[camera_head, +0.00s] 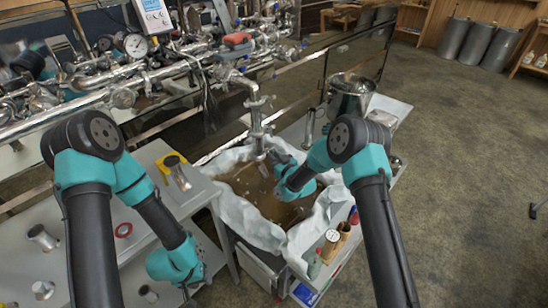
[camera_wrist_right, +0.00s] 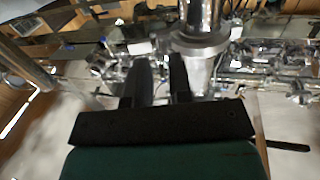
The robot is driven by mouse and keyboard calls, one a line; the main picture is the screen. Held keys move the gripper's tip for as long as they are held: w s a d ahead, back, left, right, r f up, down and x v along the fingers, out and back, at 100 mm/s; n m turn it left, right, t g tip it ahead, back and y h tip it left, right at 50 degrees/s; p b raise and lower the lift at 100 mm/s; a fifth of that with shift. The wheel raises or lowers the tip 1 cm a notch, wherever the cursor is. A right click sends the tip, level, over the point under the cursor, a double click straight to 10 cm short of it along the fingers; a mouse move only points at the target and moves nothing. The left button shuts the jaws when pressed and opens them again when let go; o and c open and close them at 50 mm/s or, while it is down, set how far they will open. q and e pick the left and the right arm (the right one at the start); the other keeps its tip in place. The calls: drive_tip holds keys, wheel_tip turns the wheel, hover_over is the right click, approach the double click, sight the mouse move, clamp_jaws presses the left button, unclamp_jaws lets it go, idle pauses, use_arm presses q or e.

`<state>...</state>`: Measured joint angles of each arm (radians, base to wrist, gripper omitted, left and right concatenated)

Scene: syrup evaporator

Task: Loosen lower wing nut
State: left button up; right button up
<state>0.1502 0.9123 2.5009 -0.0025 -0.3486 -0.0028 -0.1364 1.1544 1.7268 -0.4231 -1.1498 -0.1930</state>
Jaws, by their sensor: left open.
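A steel outlet pipe (camera_head: 256,118) with clamped joints hangs down over the lined tub in the head view. The lower wing nut is too small to make out for sure. My right gripper (camera_head: 271,158) is beside the pipe's lower end, on its right. In the right wrist view, the two dark fingers of this gripper (camera_wrist_right: 160,72) stand apart with a gap between them, and I see nothing clearly held. A steel flange (camera_wrist_right: 203,43) is just beyond and right of the fingers. My left gripper (camera_head: 189,293) is open, low beside the left table, and mostly hidden by its wrist.
The tub's crumpled white liner (camera_head: 262,232) surrounds brown contents below the pipe. A steel pot (camera_head: 349,98) stands behind at right. Bottles line the tub's right side.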

drive_tip(key=shift+w+a, duration=0.15)
drive_tip(key=shift+w, duration=0.1)
drive_tip(key=shift+c, duration=0.3)
clamp_jaws()
drive_tip(key=n, duration=0.5)
drive_tip(key=shift+a+n, duration=0.1)
drive_tip(key=shift+n, duration=0.2)
drive_tip(key=shift+o, duration=0.3)
unclamp_jaws()
